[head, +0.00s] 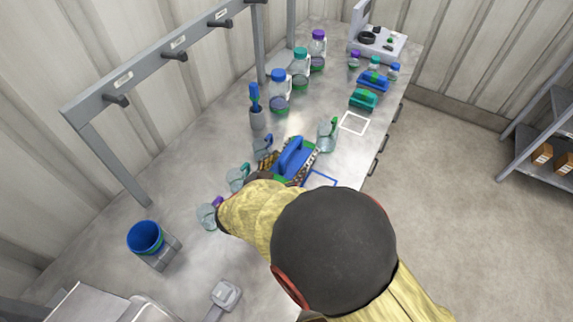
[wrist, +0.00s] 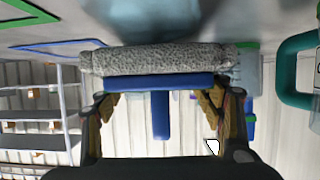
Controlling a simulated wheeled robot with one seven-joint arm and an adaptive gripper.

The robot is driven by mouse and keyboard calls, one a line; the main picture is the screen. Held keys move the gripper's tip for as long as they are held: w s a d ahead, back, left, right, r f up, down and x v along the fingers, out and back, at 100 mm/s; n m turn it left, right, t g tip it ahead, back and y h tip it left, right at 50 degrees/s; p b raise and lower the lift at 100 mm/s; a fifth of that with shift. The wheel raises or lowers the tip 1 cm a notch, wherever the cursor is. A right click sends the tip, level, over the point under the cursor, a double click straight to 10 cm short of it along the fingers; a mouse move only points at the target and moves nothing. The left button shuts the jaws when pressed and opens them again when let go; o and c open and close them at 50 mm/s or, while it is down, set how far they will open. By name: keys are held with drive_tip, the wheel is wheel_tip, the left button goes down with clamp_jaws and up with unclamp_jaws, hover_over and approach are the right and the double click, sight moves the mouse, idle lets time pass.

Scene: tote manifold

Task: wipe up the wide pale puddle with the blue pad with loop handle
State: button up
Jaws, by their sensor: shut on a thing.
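The blue pad with loop handle (head: 293,156) is in my gripper, among the jugs on the metal bench in the head view. The wrist view shows its speckled grey wiping face (wrist: 160,60), blue backing and handle (wrist: 160,115). My gripper (wrist: 163,98) is shut on the pad, with a finger on each side of the handle. The wiping face is close to the bench top; I cannot tell if it touches. A glossy bluish-grey patch (wrist: 150,14) beyond the pad in the wrist view may be the pale puddle. I cannot make the puddle out in the head view.
Small jugs (head: 237,178) stand left of the pad, and a green-handled jug (head: 326,135) stands close behind it. A blue outline (head: 321,180) and a white outline (head: 354,122) mark the bench. A blue bucket (head: 145,237) stands at the left. Larger jugs (head: 279,92) stand further back.

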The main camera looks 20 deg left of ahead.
drive_tip(key=shift+f, duration=0.75)
drive_tip(key=shift+s, duration=0.1)
